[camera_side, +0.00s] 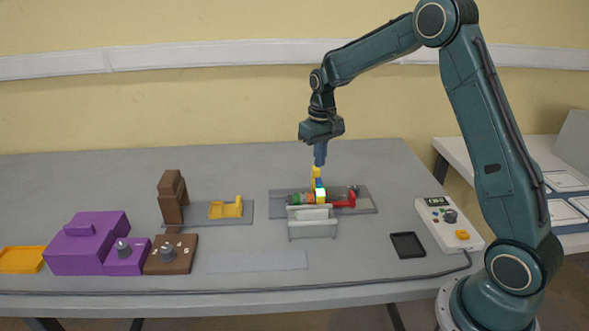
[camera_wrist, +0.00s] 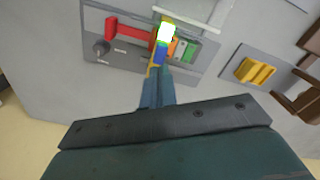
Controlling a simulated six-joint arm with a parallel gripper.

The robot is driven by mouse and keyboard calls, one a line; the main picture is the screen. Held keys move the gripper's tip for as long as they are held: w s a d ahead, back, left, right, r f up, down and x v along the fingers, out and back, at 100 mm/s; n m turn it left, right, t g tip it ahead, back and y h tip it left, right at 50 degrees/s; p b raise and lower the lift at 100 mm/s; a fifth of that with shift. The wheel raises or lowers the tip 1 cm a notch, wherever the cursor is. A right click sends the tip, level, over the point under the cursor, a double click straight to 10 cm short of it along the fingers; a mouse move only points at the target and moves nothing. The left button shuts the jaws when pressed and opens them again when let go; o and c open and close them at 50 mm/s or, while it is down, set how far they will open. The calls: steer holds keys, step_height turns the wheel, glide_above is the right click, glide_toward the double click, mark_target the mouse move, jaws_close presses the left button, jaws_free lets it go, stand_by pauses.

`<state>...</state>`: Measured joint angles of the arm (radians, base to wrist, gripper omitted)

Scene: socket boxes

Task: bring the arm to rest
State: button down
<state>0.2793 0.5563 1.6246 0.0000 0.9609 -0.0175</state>
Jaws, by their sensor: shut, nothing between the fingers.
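My gripper (camera_side: 320,161) hangs from my raised arm, pointing down, in the middle of the side view. Its blue fingers are together with nothing between them. They are just above a yellow upright part (camera_side: 315,173) on a grey base plate (camera_side: 362,206). In the wrist view my gripper (camera_wrist: 158,76) points at the same plate (camera_wrist: 100,20). There a bright yellow-white block (camera_wrist: 166,32) and a blue part (camera_wrist: 160,54) show by the fingertips. Whether the fingers touch anything cannot be told.
The plate carries a red handle (camera_side: 345,201). A pale grey block (camera_side: 312,225) stands in front. A brown stand (camera_side: 172,198), yellow bracket (camera_side: 226,209) and purple box (camera_side: 88,245) are left. A black tray (camera_side: 407,245) and white control box (camera_side: 448,224) are right. A cable runs along the front.

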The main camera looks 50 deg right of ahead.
steer(key=s+a+r+n+t, duration=0.1)
steer(key=s+a+r, duration=0.3)
steer(key=s+r, duration=0.25)
steer(key=s+a+r+t, duration=0.2)
steer(key=s+a+r, duration=0.2)
steer(key=s+r, duration=0.25)
steer(key=s+a+n+t, duration=0.1)
steer(key=s+a, duration=0.1)
steer(key=s, duration=0.6)
steer(key=s+a+r+n+t, duration=0.1)
steer(key=s+a, duration=0.2)
steer(key=s, duration=0.5)
steer(key=shift+s+a+r+t, duration=0.2)
steer(key=shift+s+a+t, duration=0.05)
steer(key=shift+a+t, duration=0.05)
